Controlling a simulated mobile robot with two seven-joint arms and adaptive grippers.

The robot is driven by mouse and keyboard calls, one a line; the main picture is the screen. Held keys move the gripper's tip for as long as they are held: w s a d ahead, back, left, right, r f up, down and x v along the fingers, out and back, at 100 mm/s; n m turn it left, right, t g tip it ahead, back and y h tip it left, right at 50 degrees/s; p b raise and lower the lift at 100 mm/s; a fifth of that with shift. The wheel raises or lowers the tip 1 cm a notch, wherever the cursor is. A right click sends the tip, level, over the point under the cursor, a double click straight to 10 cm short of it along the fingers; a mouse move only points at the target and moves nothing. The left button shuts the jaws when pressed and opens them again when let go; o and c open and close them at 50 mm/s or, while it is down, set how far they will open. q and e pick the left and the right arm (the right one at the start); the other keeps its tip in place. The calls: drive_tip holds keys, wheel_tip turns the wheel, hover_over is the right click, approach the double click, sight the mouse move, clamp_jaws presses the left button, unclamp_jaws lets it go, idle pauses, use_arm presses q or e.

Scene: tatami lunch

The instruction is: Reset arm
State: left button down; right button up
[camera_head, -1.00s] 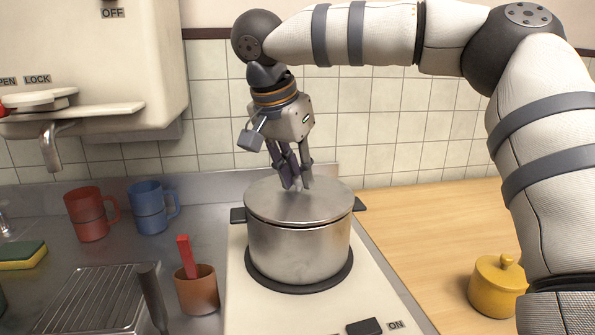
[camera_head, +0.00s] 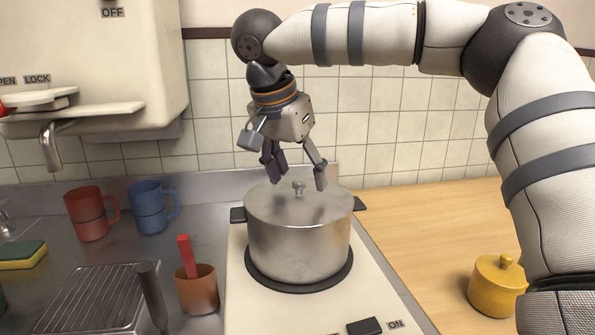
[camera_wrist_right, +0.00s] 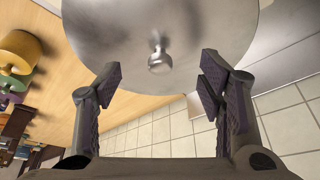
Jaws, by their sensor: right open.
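My right gripper (camera_head: 299,183) is open above the steel pot (camera_head: 298,245), with its fingers spread on either side of the lid knob (camera_head: 298,188). The lid (camera_head: 270,203) lies on the pot. In the right wrist view, the knob (camera_wrist_right: 160,60) shows between and beyond the open fingers (camera_wrist_right: 160,85), and no finger touches it there. My right arm comes in from the right and reaches over the pot. My left gripper is in neither view.
The pot stands on a hot plate on a white stove (camera_head: 375,305). A red mug (camera_head: 86,213), a blue mug (camera_head: 148,208), a brown cup (camera_head: 197,292) and a wire rack (camera_head: 95,297) are at left. A yellow jar (camera_head: 497,287) stands on the wooden counter (camera_head: 430,230).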

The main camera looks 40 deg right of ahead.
drive_tip(key=shift+r, duration=3.55)
clamp_jaws()
drive_tip(key=shift+f, duration=0.1)
drive_tip(key=shift+f, duration=2.85)
